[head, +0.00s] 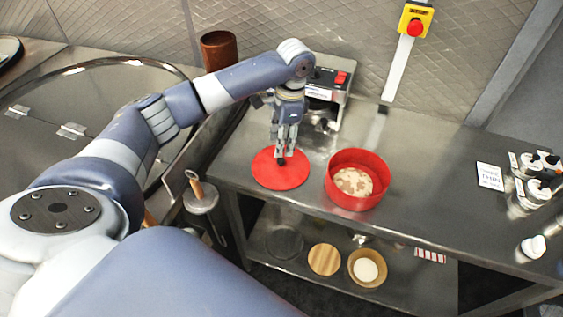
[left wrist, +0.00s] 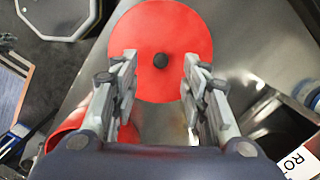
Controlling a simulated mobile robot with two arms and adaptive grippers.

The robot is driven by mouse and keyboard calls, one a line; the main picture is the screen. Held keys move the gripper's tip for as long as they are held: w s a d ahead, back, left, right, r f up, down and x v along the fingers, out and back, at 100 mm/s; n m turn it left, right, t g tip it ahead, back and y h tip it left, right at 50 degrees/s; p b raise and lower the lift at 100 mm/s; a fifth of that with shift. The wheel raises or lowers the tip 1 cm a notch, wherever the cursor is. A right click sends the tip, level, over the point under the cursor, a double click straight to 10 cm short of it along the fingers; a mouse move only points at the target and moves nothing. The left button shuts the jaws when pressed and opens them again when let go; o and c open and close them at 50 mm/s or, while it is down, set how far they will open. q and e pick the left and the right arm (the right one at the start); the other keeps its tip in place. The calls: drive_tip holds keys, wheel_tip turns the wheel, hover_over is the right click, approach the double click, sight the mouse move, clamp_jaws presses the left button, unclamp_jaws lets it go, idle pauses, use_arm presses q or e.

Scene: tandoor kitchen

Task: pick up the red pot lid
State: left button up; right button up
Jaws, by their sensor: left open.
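The red pot lid (head: 268,172) is a flat red disc lying on the steel counter, left of the red pot (head: 350,197). In the left wrist view the lid (left wrist: 160,30) shows a small dark knob (left wrist: 160,60) at its middle. My left gripper (head: 281,157) points down over the lid, its fingertips close to the knob. In the left wrist view the gripper (left wrist: 160,72) is open, its fingers apart on either side of the knob. I cannot tell the exact height above the lid. My right gripper is not in view.
The red pot holds something pale and stands right of the lid. A steel appliance with a red switch (head: 341,78) stands behind. A brown cylinder (head: 219,50) is at the back left. Small jars (head: 537,187) stand at the right.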

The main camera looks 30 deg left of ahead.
sight(281, 159)
use_arm(q)
drive_tip(key=shift+a+f, duration=0.1)
drive_tip(key=shift+f, duration=0.4)
drive_tip(key=shift+w+f, duration=0.1)
drive_tip(key=shift+f, duration=0.2)
wheel_tip(281, 159, down, 4)
drive_tip(key=shift+f+p, duration=0.25)
drive_tip(key=shift+p, duration=0.85)
drive_tip(key=shift+f, duration=0.35)
drive_tip(key=c, duration=0.5)
clamp_jaws()
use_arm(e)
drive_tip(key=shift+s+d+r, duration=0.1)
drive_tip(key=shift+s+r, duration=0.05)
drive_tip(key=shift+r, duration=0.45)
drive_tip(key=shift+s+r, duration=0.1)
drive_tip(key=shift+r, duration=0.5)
